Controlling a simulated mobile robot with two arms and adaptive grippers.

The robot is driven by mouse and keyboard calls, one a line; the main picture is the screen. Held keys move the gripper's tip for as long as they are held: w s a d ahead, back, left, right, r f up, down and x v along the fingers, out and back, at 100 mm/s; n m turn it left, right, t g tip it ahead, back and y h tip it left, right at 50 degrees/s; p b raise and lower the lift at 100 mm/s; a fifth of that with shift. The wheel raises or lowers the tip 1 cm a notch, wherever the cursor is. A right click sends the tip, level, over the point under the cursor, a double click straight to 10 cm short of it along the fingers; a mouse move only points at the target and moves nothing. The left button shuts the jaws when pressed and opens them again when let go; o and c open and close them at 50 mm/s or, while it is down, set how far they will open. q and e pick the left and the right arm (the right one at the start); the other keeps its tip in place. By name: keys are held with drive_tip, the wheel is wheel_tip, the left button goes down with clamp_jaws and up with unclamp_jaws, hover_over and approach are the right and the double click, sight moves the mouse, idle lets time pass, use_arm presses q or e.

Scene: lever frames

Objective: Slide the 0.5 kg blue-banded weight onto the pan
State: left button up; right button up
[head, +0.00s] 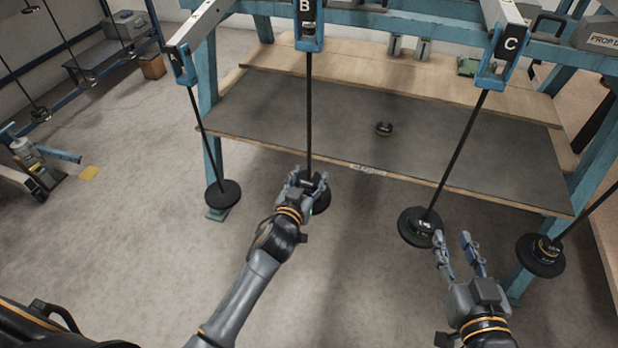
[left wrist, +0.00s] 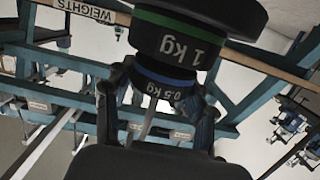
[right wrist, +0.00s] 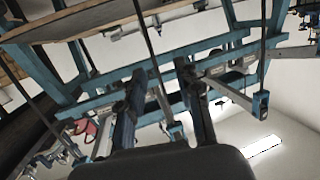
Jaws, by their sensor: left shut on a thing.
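The blue-banded 0.5 kg weight (left wrist: 160,82) is between the fingers of my left gripper (head: 307,180), which is shut on it. The left gripper also shows in the left wrist view (left wrist: 158,98). The weight is right against a green-banded 1 kg weight (left wrist: 172,45); I cannot tell if a thin gap remains. Beyond that is the wide black pan (left wrist: 225,14), also in the head view (head: 322,204), hanging on rod B (head: 309,110). Fingers hide how the weight sits around the rod. My right gripper (head: 453,240) is open and empty, just right of pan C (head: 408,232).
A small black weight (head: 384,130) lies on the grey bench top (head: 460,150). Other pans hang at the left (head: 221,197) and at the far right (head: 533,262). The blue frame (head: 213,160) and lever arms stand above. The floor in front is open.

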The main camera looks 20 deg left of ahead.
use_arm(q)
drive_tip(key=shift+f, duration=0.25)
use_arm(e)
drive_tip(key=shift+w+a+r+t, duration=0.15)
drive_tip(key=shift+r+t, duration=0.2)
drive_tip(key=shift+r, duration=0.2)
drive_tip(key=shift+w+a+r+t, duration=0.1)
drive_tip(key=shift+r+t, duration=0.25)
drive_tip(key=shift+r, duration=0.2)
idle(0.3)
use_arm(q)
drive_tip(key=o, duration=1.4)
drive_tip(key=shift+o, duration=0.2)
drive_tip(key=shift+f, duration=0.2)
drive_tip(key=shift+s+r, duration=0.1)
drive_tip(key=shift+r, duration=0.05)
use_arm(e)
drive_tip(key=shift+f, duration=0.1)
